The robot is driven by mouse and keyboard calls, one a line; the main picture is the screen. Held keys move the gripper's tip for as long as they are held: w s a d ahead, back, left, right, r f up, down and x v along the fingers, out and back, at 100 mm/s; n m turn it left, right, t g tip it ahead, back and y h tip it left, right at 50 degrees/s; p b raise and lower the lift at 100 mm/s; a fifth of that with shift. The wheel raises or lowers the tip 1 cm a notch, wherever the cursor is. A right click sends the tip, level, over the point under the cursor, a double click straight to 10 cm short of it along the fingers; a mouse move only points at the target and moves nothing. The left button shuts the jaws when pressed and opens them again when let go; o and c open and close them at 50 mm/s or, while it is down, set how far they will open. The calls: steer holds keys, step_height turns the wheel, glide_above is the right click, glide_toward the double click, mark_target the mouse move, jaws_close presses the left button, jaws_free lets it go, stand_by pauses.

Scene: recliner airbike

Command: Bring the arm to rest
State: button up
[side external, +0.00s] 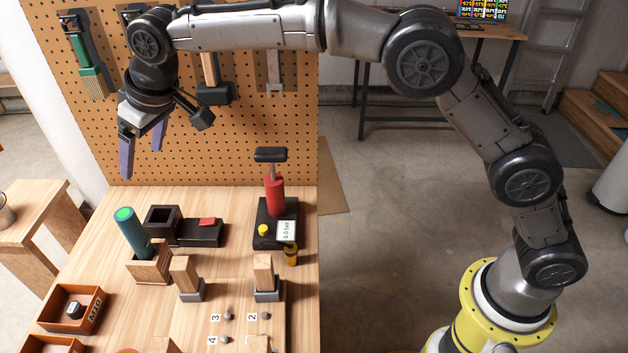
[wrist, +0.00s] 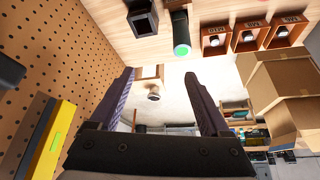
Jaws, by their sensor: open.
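My gripper (side external: 142,150) hangs at the upper left in the side external view, in front of the pegboard and above the back of the workbench (side external: 100,265). Its two purple fingers are apart, with nothing between them. In the wrist view my gripper (wrist: 166,88) also shows open and empty, with floor and a small wooden table behind the gap. My arm is raised and reaches left from its yellow base, clear of the bench.
The pegboard (side external: 255,120) with hanging tools stands close behind my gripper. On the bench are a green-topped cylinder (side external: 133,232) in a wooden holder, a black box (side external: 162,222), a red pump (side external: 275,196), wooden blocks and labelled trays (side external: 72,308). Cardboard boxes (wrist: 278,80) show in the wrist view.

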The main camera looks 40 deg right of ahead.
steer(key=s+d+r+m+t, duration=0.1)
steer(key=s+d+r+m, duration=0.15)
steer(key=d+r, duration=1)
steer(key=s+d+r+m+t+h, duration=0.1)
steer(key=s+d+r, duration=0.3)
steer(key=s+d, duration=0.9)
steer(key=s+d+f+m, duration=0.1)
steer(key=s+d+f, duration=0.3)
steer(key=s+f, duration=0.4)
steer(key=s+d+f+m+g+h, duration=0.1)
steer(key=s+d+f, duration=0.3)
steer(key=s+f, duration=0.5)
steer(key=s, duration=0.5)
steer(key=shift+s+d+h, duration=0.3)
steer(key=shift+s, duration=0.1)
